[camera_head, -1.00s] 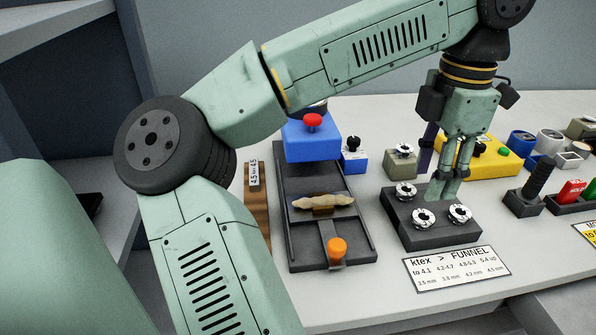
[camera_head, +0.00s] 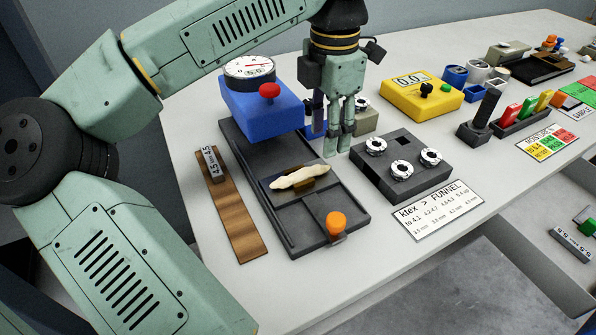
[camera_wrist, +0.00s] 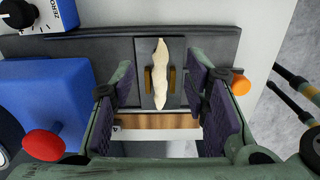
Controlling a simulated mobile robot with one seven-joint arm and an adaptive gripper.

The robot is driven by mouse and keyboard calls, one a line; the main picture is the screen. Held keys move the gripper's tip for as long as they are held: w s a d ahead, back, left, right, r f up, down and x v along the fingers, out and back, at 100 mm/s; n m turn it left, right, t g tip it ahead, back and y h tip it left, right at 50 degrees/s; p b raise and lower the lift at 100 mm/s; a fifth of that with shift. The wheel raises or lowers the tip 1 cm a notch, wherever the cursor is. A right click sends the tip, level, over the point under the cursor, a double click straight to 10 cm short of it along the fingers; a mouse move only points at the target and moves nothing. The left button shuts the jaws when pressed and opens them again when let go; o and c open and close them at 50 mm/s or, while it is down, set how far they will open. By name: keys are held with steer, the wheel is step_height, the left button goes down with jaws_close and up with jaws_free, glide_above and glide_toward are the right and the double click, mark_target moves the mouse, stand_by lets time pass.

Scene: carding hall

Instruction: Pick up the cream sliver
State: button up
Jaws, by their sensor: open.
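The cream sliver (camera_head: 300,177) lies across a small brown cradle (camera_head: 318,183) on the sliding plate of a dark grey tray device. In the wrist view the sliver (camera_wrist: 160,72) runs lengthwise between two brown uprights, ahead of my gripper and seen between its fingers. My gripper (camera_head: 340,143) points down in the head view, beside the far right side of the dark tray, above and apart from the sliver. In the wrist view my gripper (camera_wrist: 165,92) is open and empty, with purple pads facing each other.
The tray device carries a blue gauge block (camera_head: 262,105) with a red knob and an orange knob (camera_head: 337,223) at its front. A wooden strip (camera_head: 234,215) lies left. A black block with silver funnels (camera_head: 390,182) and a yellow meter (camera_head: 422,98) stand right.

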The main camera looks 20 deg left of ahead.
mark_target(324, 164)
steer(key=shift+f+p, duration=0.95)
steer(key=shift+f, duration=2.4)
jaws_close()
steer(key=shift+r, duration=0.15)
steer(key=shift+r+p, duration=0.35)
steer(key=shift+r, duration=0.2)
step_height(324, 164, up, 2)
steer(key=shift+r+p, duration=0.2)
steer(key=shift+p, duration=0.4)
steer(key=s+d+r+b, duration=0.1)
steer(key=s+d+b, duration=0.1)
steer(key=s+d, duration=0.9)
steer(key=shift+d, duration=0.4)
